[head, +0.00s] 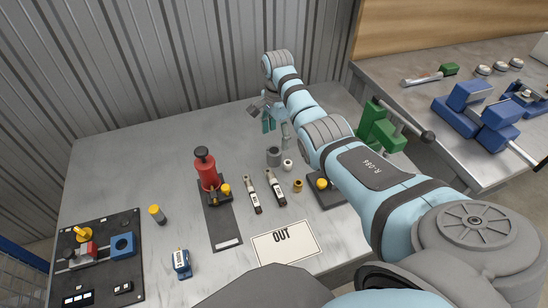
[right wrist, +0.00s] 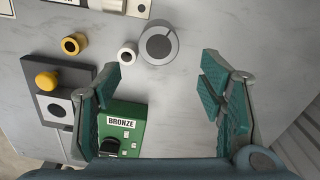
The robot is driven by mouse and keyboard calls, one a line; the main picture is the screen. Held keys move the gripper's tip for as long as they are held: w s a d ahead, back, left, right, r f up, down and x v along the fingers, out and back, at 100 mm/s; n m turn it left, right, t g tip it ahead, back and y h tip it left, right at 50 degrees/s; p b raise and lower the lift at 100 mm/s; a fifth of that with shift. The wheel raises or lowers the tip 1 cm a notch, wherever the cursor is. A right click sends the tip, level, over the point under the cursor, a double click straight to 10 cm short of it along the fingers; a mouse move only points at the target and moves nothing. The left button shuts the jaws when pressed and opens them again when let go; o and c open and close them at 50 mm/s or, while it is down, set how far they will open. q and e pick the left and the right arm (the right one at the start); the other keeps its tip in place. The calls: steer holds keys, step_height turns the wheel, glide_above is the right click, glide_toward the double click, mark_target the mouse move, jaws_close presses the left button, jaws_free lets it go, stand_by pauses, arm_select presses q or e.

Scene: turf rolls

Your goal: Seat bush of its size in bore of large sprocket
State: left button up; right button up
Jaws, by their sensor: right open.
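My right gripper (head: 276,127) is at the far middle of the table in the head view. In the right wrist view (right wrist: 162,85) its fingers are apart with nothing between them. A yellow-bronze bush (head: 298,185) and a smaller white bush (head: 288,165) stand on the table, apart; both show in the right wrist view, bronze (right wrist: 73,43) and white (right wrist: 128,54). A grey cylinder (head: 273,156) stands beside the white bush and lies ahead of the fingers in the wrist view (right wrist: 172,51). I cannot make out a large sprocket. My left gripper is not in view.
A green box marked BRONZE (right wrist: 131,146) is near the left finger. A dark plate with a yellow knob (right wrist: 45,81) lies beyond it. A red press (head: 205,172), an OUT card (head: 300,247) and a fixture board (head: 125,280) occupy the table. My right arm hides part of it.

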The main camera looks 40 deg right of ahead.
mark_target(275, 150)
steer(key=f, duration=0.3)
steer(key=f+b, duration=0.1)
steer(key=f, duration=0.1)
steer(key=shift+s+a+f, duration=0.1)
steer(key=shift+a+f, duration=0.05)
steer(key=shift+a, duration=0.2)
jaws_close()
